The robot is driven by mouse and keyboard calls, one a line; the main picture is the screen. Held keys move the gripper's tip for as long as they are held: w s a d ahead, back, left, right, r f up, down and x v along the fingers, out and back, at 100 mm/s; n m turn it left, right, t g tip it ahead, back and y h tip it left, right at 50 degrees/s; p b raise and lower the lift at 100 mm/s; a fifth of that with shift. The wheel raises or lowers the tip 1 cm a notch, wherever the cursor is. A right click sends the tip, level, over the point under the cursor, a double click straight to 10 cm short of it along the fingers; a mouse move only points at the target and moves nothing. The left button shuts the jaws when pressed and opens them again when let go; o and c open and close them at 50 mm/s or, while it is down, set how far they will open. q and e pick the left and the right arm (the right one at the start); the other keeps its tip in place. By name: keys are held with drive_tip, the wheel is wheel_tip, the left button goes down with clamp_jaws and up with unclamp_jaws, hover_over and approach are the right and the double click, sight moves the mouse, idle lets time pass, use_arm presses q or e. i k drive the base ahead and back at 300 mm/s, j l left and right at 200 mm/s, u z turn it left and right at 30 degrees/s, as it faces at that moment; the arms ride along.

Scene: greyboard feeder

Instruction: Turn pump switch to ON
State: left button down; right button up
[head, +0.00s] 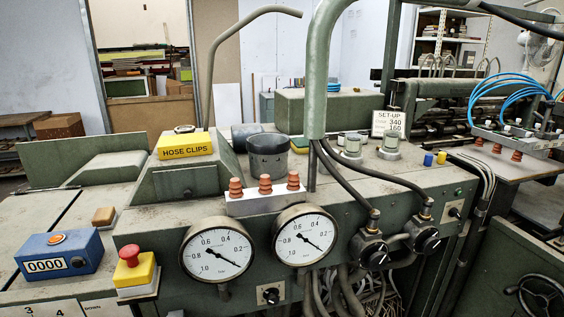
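No switch in the head view carries a readable pump or ON label, so I cannot tell which is the pump switch. A small black rotary switch (270,296) on a light plate sits low on the front of the green machine, below the two gauges. A similar small switch (454,212) on a light plate is at the right end of the front face. Two larger black knobs, a left knob (375,257) and a right knob (429,241), sit under black hoses. Neither of my grippers is in view.
Two round dial gauges (217,251) (305,236) stick out from the front. A red emergency button (129,255) on a yellow box and a blue counter (59,254) stand at the left. A yellow hose clips box (184,145) and a dark cup (268,157) stand on top.

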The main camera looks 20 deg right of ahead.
sight(454, 213)
drive_tip(key=z, duration=1.7)
